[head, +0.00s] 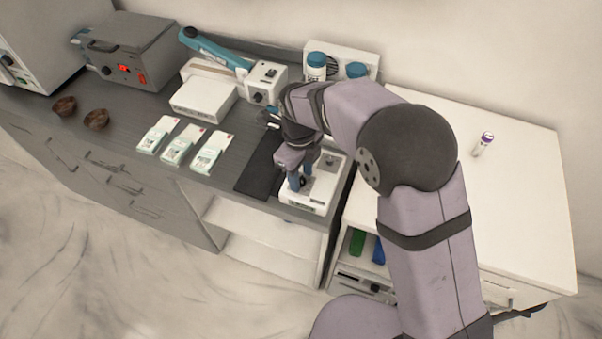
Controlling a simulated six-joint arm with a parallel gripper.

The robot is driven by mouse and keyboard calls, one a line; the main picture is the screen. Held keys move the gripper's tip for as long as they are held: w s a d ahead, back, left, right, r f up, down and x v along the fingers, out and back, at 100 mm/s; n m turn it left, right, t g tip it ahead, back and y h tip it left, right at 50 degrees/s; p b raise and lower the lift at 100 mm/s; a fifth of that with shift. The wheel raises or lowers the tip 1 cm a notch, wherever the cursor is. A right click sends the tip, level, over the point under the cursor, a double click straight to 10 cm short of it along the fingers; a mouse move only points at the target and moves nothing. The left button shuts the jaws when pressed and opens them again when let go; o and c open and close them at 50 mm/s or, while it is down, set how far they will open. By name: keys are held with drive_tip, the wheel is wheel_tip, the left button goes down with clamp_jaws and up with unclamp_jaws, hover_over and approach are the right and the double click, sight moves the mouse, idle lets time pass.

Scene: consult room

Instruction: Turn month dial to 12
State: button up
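A small white device (325,190) with dark round knobs stands near the front right of the grey counter. One dark knob (330,159) shows towards its back. Which knob is the month dial cannot be told, and no numbers can be read. My gripper (305,180) points down over the device, with its blue-grey fingers straddling or close to another dark knob near the device's front left. The gripper hides part of the device. Whether the fingers touch the knob, or are closed on it, is too small to tell.
A black mat (258,167) lies left of the device. Several white-and-green packs, including one pack (211,152), lie further left. A white machine with a teal arm (215,50) and blue-capped bottles (316,66) stand behind. The white cabinet top (520,200) is mostly clear.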

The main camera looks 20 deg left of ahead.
sight(301, 180)
drive_tip(key=shift+s+r+b, duration=0.15)
drive_tip(key=shift+r+b, duration=0.9)
drive_tip(key=shift+r, duration=2.55)
drive_tip(key=s+d+f+n, duration=0.2)
drive_tip(key=d+n, duration=0.5)
drive_tip(key=d, duration=0.6)
drive_tip(key=s+d+f+n, duration=0.1)
drive_tip(key=s+d+n, duration=0.1)
drive_tip(key=d+n, duration=0.75)
drive_tip(key=s+d+f+n, duration=0.3)
drive_tip(key=s+d+n, duration=0.1)
drive_tip(key=s+d, duration=0.4)
drive_tip(key=shift+d, duration=1)
